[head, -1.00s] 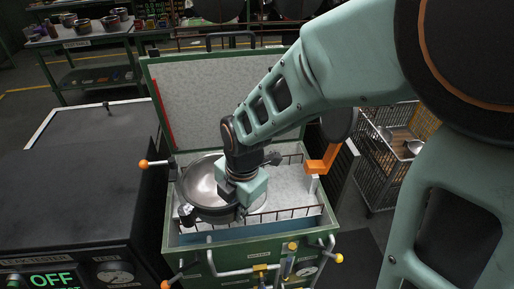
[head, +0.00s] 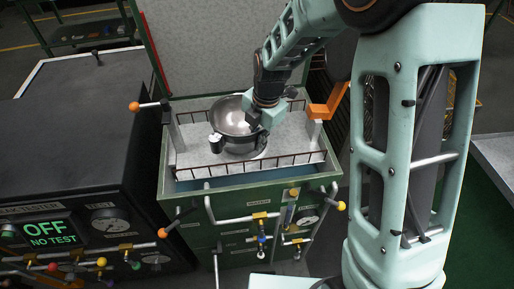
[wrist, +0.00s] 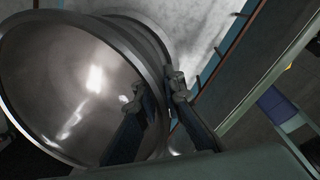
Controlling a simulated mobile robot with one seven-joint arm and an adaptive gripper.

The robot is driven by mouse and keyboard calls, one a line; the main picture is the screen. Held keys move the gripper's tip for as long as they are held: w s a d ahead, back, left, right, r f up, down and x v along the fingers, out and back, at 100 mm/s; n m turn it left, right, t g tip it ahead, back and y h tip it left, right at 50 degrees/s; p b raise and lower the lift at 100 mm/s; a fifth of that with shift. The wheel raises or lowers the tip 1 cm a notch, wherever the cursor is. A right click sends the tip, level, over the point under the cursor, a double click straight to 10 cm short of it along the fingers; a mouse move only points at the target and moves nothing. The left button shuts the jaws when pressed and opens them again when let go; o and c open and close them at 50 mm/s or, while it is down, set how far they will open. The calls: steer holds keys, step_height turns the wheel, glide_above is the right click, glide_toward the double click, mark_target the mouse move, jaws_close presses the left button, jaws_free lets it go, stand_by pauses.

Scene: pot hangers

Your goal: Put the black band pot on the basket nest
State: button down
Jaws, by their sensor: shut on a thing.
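The black band pot (head: 231,118) is a round steel bowl with a dark band around its outside and small side handles. My gripper (head: 252,122) is shut on its right side wall. In the wrist view the pot (wrist: 70,85) fills the left, with my fingers (wrist: 156,92) at its rim. The pot is over the basket (head: 300,140), a pale-floored tray with a dark wire rail in the green tank. A round pale shape, perhaps the nest (head: 260,154), shows partly under the pot. I cannot tell whether the pot touches it.
The green tank (head: 255,187) has an upright lid (head: 200,50) behind and pipes and valves in front. An orange bracket (head: 328,103) stands at the basket's right, an orange-knobbed lever (head: 136,106) at its left. A dark tester cabinet (head: 70,150) is on the left.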

mark_target(260, 130)
steer(key=shift+f+b, duration=0.4)
steer(key=shift+f, duration=0.75)
steer(key=shift+f, duration=0.1)
steer(key=c, duration=2.3)
jaws_free()
steer(key=shift+s, duration=0.15)
steer(key=r, duration=0.4)
steer(key=d+r, duration=0.1)
steer(key=r, duration=0.3)
steer(key=s+r, duration=0.1)
steer(key=r, duration=0.3)
steer(key=shift+d+p, duration=0.2)
steer(key=shift+p, duration=0.2)
